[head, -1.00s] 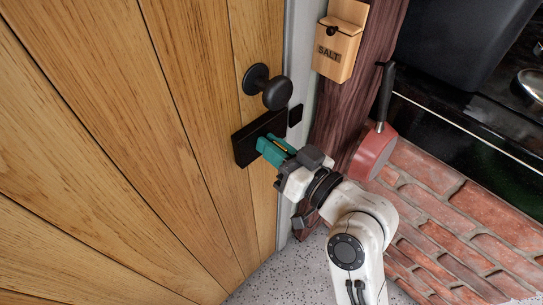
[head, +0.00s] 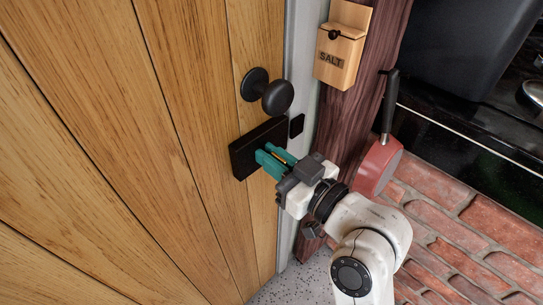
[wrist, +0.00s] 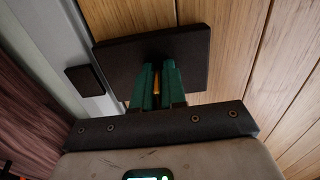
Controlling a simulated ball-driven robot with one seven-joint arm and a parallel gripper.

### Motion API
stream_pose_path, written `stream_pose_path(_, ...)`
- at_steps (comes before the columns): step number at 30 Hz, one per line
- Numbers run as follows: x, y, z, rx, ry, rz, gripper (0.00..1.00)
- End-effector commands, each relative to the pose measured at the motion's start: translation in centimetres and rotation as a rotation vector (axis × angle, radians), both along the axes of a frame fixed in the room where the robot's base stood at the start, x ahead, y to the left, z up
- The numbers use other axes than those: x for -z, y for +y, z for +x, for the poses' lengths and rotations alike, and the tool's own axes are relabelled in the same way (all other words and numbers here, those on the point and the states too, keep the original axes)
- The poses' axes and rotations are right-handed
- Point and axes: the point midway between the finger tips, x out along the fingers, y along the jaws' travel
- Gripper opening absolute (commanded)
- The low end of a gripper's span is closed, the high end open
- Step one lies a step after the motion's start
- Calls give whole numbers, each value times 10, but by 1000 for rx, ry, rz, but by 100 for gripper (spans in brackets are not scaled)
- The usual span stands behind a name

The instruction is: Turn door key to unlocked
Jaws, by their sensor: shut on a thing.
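The wooden door (head: 190,110) carries a black lock plate (head: 243,160) below a round black knob (head: 277,97). My gripper (head: 268,160) is at the lock plate, its green fingers pointing at the plate's face. In the wrist view the fingers (wrist: 158,80) are closed around a narrow brass-coloured key (wrist: 156,88), which shows between them. The plate also shows in the wrist view (wrist: 190,62), right behind the fingertips. The fingers hide the keyhole and most of the key, so the key's angle is hard to tell.
A small black strike piece (head: 297,126) sits on the grey door frame (head: 300,60). A wooden salt box (head: 341,50) hangs on the dark post at right.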

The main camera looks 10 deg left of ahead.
Motion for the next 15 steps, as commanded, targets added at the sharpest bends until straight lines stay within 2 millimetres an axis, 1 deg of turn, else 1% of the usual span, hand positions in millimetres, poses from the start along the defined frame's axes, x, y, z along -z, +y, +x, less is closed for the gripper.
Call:
stream_pose_path(2,2,0,0,0,2,-5,0)
stream_pose_path(3,2,0,0,0,2,-5,13)
stream_pose_path(9,1,0,0,0,2,-2,32)
stream_pose_path(15,1,0,0,0,1,-1,32)
